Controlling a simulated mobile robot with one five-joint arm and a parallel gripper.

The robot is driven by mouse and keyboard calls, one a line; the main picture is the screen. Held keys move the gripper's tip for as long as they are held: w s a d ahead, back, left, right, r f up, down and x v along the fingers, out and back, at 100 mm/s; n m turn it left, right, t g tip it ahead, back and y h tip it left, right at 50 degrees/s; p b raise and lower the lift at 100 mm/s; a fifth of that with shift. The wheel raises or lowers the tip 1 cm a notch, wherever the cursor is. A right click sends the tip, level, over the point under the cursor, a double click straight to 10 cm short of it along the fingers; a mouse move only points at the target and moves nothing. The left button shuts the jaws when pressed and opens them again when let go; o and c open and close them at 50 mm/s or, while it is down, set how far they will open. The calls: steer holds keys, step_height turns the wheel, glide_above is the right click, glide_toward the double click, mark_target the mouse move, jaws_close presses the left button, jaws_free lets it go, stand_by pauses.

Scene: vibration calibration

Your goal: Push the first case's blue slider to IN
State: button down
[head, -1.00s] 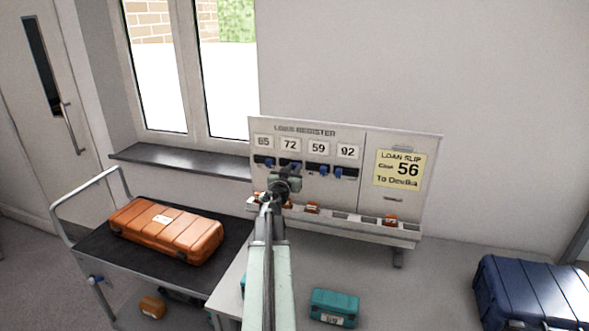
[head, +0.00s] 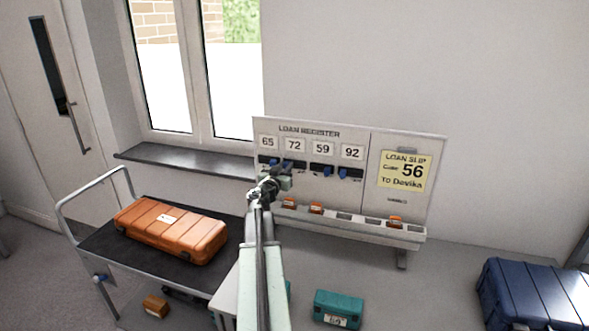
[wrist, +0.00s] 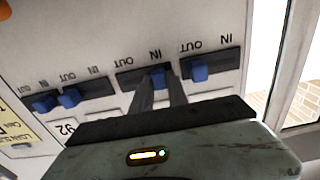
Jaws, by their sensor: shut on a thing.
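The loan register board (head: 345,205) bears a row of blue sliders under the number plates 65, 72, 59 and 92. My gripper (wrist: 159,84) is shut on the blue slider under 72 (wrist: 158,76), which sits at the IN end of its slot. The wrist view shows the board upside down. The slider under 65 (wrist: 199,73) is at its OUT end, just beside my gripper. The slider under 59 (wrist: 69,97) is at OUT and the one under 92 (wrist: 44,103) is at IN. In the head view my gripper (head: 277,182) partly covers the board's lower left.
A yellow loan slip (head: 403,170) reads case 56, to Devika. Small orange cases sit in the board's tray (head: 375,232). An orange case (head: 170,230) lies on a trolley at left. A teal case (head: 338,308) and a navy case (head: 535,295) are in front.

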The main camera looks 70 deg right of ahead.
steer(key=c, duration=1.3)
jaws_free()
steer(key=shift+w, duration=0.25)
steer(key=shift+a, duration=0.15)
steer(key=a, duration=0.7)
steer(key=shift+s+a, duration=0.3)
